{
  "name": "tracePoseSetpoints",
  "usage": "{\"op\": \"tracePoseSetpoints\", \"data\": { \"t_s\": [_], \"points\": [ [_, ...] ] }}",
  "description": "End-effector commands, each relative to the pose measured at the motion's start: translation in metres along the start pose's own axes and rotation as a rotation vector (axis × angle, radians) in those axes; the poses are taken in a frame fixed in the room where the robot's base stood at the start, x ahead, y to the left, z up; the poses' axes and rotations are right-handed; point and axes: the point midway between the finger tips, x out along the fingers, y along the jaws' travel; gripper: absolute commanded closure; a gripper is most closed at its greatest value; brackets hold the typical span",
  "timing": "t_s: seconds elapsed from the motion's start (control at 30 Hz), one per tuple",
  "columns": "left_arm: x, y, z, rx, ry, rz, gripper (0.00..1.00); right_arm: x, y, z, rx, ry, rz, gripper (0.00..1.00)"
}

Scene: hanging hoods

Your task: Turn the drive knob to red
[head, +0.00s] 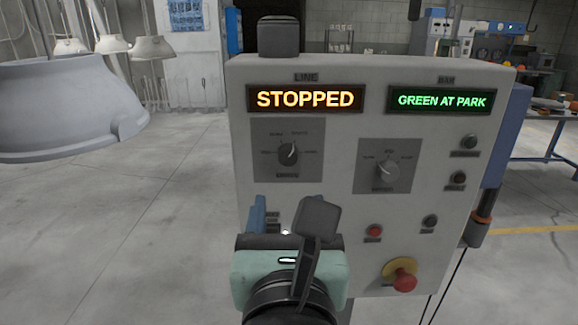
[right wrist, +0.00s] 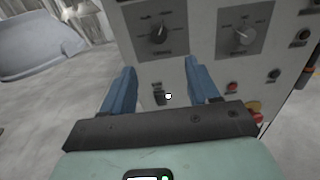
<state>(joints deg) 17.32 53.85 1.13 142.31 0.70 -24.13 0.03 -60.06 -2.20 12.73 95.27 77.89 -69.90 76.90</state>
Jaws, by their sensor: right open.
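Two rotary knobs sit on the grey control panel (head: 340,200). The left knob (head: 288,153) is black on a dark square plate, its pointer tilted up to the right; it also shows in the right wrist view (right wrist: 158,33). My right gripper (right wrist: 158,72) is open and empty, below the left knob in the wrist view. My left gripper is out of view.
The amber display (head: 305,98) reads STOPPED; the green display (head: 441,100) reads GREEN AT PARK. A red emergency button (head: 404,282) and several small buttons sit lower right. A large grey hood (head: 65,105) hangs at left. A small dark switch (right wrist: 160,97) shows between my fingers.

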Motion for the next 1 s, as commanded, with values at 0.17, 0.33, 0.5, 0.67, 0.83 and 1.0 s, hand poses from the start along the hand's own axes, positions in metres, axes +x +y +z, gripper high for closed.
{"op": "tracePoseSetpoints", "data": {
  "t_s": [0.17, 0.33, 0.5, 0.67, 0.83, 1.0],
  "points": [
    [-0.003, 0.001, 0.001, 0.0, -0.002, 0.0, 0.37, 0.022, -0.001, 0.001, 0.007, 0.002, -0.003, 0.4],
    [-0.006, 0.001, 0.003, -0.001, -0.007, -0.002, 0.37, 0.059, 0.0, 0.001, 0.004, 0.003, -0.002, 0.4],
    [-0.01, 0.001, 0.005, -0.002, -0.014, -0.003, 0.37, 0.094, 0.001, 0.001, 0.002, 0.002, -0.001, 0.4],
    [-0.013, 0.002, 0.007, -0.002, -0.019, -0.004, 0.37, 0.117, 0.0, 0.001, 0.002, 0.002, -0.001, 0.4],
    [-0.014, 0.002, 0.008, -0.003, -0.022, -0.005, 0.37, 0.129, 0.001, 0.001, 0.001, 0.001, 0.001, 0.4],
    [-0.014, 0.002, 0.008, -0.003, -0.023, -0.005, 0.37, 0.131, 0.0, 0.0, 0.001, 0.0, 0.001, 0.4]
  ]
}}
